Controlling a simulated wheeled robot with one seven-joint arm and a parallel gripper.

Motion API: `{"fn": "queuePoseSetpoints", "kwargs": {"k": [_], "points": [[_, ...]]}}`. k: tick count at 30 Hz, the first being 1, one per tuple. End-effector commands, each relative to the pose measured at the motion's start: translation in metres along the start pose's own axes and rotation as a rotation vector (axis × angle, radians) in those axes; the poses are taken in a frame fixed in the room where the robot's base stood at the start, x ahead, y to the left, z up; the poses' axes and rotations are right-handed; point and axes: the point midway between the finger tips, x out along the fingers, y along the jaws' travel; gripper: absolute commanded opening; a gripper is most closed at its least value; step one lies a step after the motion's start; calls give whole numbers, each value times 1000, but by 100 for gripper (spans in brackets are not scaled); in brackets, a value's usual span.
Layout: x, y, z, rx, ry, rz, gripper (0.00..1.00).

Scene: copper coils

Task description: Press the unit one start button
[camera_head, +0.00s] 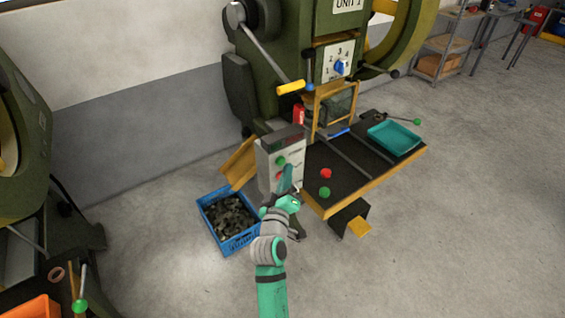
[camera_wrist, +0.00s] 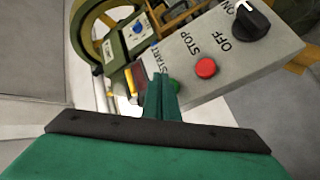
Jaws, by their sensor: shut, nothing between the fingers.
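The green start button (camera_wrist: 175,86) sits on a grey control box (camera_wrist: 245,65), beside the START label and partly hidden behind my fingers in the wrist view. In the head view the green button (camera_head: 281,161) shows on the box (camera_head: 265,170) in front of the green machine marked UNIT 1 (camera_head: 348,4). My gripper (camera_head: 288,168) is shut and empty, with its tips close to the box face. In the wrist view my fingertips (camera_wrist: 160,78) overlap the left edge of the button. I cannot tell whether they touch it.
A red STOP button (camera_wrist: 206,68) and a black ON/OFF knob (camera_wrist: 252,20) are on the same box. A machine table (camera_head: 345,165) with red and green knobs stands to the right. A blue crate (camera_head: 235,243) of dark pieces is on the floor at left.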

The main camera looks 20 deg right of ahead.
Motion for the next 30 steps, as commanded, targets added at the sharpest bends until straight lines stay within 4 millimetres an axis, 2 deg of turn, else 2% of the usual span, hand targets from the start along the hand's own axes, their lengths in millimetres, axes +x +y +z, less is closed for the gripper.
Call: {"fn": "queuePoseSetpoints", "kwargs": {"k": [30], "points": [[6,-4,-4,1,0,0,0]]}}
